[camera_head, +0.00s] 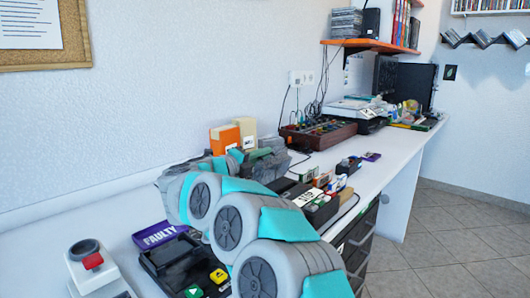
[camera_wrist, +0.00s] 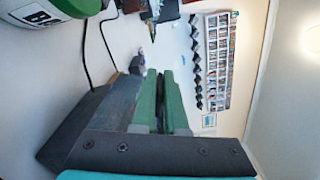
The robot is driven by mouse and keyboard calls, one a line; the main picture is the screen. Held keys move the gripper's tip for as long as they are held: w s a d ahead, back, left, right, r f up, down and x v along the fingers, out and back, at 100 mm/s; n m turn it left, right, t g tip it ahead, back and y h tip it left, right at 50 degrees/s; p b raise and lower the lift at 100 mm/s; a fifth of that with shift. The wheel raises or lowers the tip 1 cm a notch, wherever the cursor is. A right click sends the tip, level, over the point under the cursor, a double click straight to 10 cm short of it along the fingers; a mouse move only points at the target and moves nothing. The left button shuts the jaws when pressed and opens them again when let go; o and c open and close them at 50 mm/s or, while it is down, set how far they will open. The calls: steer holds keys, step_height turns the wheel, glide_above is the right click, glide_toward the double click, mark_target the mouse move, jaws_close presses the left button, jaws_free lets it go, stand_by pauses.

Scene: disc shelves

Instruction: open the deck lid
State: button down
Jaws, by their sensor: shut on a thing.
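The deck (camera_head: 180,262) is a black device with a green play button and a yellow button at its front. It sits on the white bench at the lower left in the head view, partly hidden by my arm. I cannot tell clearly how its lid stands. My gripper (camera_wrist: 163,75) shows two green fingers close together in the wrist view. A thin dark thing (camera_wrist: 161,112) lies between them; what it is I cannot tell.
A purple tray marked FAULTY (camera_head: 158,234) is behind the deck. A box with a red button (camera_head: 92,260) stands at its left. Orange (camera_head: 225,138) and cream boxes stand by the wall. Several small cartridges (camera_head: 315,195) lie right of my arm.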

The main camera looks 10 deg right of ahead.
steer(key=shift+n, duration=0.8)
steer(key=shift+w+a+f+b, duration=0.2)
steer(key=shift+w+a+f, duration=0.3)
steer(key=shift+w+f, duration=0.2)
steer(key=shift+w+a+f+b, duration=0.15)
steer(key=shift+w+a+f, duration=0.3)
steer(key=shift+w+f, duration=0.2)
steer(key=shift+f, duration=0.15)
steer(key=c, duration=1)
jaws_free()
steer(key=shift+o, duration=0.2)
steer(key=shift+a, duration=0.1)
steer(key=v, duration=0.7)
steer(key=shift+s+a+b, duration=0.2)
steer(key=shift+a+b, duration=0.05)
steer(key=shift+b, duration=0.2)
